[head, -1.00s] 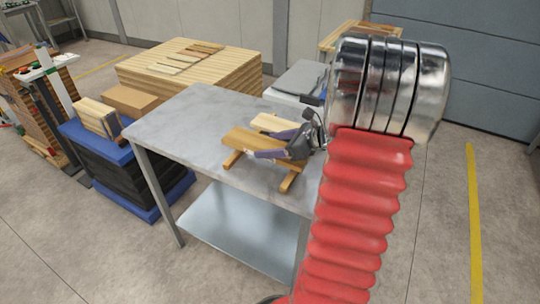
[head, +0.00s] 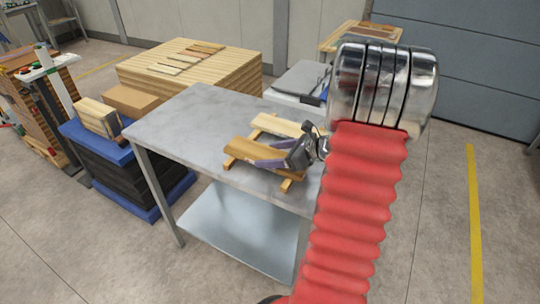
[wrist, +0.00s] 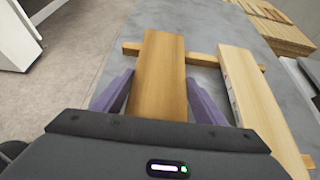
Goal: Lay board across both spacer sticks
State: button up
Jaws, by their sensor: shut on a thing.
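The brown board (head: 246,151) is between the purple fingers of my gripper (head: 263,153), which is shut on it. In the wrist view the board (wrist: 163,65) runs away from me between both fingers (wrist: 160,82). Two spacer sticks lie on the grey table: the left one (head: 229,162) shows under the board's far end, the right one (head: 286,184) under its near end. The board is level over both sticks, at or very near their tops; I cannot tell whether it touches. My palm hides its near end in the wrist view.
A pale board (head: 277,124) lies across the same sticks beside the brown one, with a narrow gap between them. The left part of the grey table (head: 180,120) is clear.

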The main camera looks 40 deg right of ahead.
jog(key=o, duration=1.3)
jog(key=v, duration=1.2)
jog(key=shift+a, duration=0.1)
